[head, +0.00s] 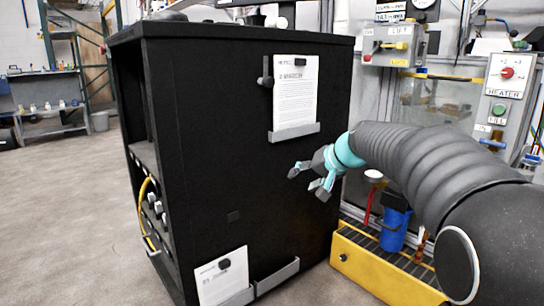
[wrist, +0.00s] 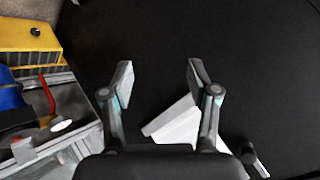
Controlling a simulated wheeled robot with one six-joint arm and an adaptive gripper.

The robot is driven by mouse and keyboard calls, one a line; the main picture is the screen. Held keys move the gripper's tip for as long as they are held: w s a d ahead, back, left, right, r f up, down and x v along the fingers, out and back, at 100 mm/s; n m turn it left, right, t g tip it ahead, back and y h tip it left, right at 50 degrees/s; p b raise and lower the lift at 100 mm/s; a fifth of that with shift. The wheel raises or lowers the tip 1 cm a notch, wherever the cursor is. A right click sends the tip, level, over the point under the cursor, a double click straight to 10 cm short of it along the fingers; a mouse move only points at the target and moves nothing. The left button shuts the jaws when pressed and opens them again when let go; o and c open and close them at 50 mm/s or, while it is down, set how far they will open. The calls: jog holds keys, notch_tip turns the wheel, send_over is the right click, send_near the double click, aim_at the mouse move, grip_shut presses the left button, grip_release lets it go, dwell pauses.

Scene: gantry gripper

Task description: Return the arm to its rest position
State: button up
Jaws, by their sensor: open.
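My gripper (head: 306,179) is in front of the side of the black cabinet (head: 205,130) in the head view. Its two fingers are spread with nothing between them. My arm reaches in from the right edge of the picture. In the wrist view my gripper (wrist: 160,82) shows both fingers apart against the black panel (wrist: 255,60). A white sheet (wrist: 178,124) shows partly behind the right finger. I cannot tell whether the fingers touch the panel.
Papers hang on the cabinet, one upper (head: 295,90) and one lower (head: 222,278). A yellow base (head: 375,268) with a blue canister (head: 394,228) stands right of it. A heater panel (head: 505,75) is at the far right. Open floor (head: 60,210) lies left.

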jog(key=s+d+f+h+p, duration=0.2)
jog(key=s, duration=1)
jog(key=s+d+f+n+g+h+p, duration=0.1)
jog(key=s+d+f+h+p, duration=0.1)
jog(key=s, duration=1.1)
jog(key=s+d+f+n+g+h+p, duration=0.1)
jog(key=s+d+f+h+p, duration=0.1)
jog(key=s, duration=1)
jog(key=shift+s+d, duration=0.2)
jog(key=shift+d, duration=0.25)
